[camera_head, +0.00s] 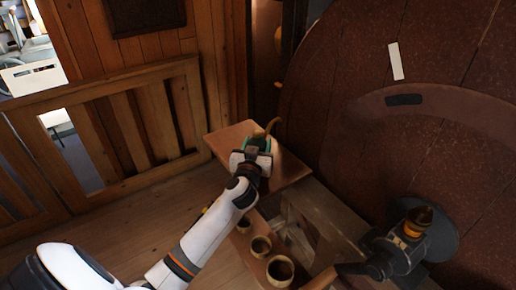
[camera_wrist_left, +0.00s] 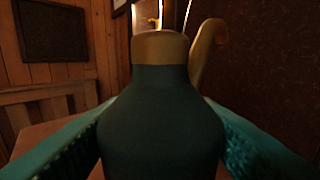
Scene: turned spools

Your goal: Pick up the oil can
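The oil can has a dark green body, a brass collar and a curved brass spout. In the head view its spout (camera_head: 272,126) rises above my left gripper (camera_head: 258,144), over a small wooden table (camera_head: 290,172). In the left wrist view the can (camera_wrist_left: 160,125) stands upright and fills the middle, close to the camera. The teal fingers of my left gripper lie on both sides of its body. No clear gap shows, but the contact itself is hidden, so I cannot tell whether they press on it. My right gripper is not in view.
Several brass-coloured cups (camera_head: 280,268) stand on a lower wooden surface beside my left arm. A large reddish-brown wheel (camera_head: 340,75) fills the right side. A dark metal fitting (camera_head: 405,250) with a brass cup is at lower right. A wooden railing (camera_head: 150,120) stands at left.

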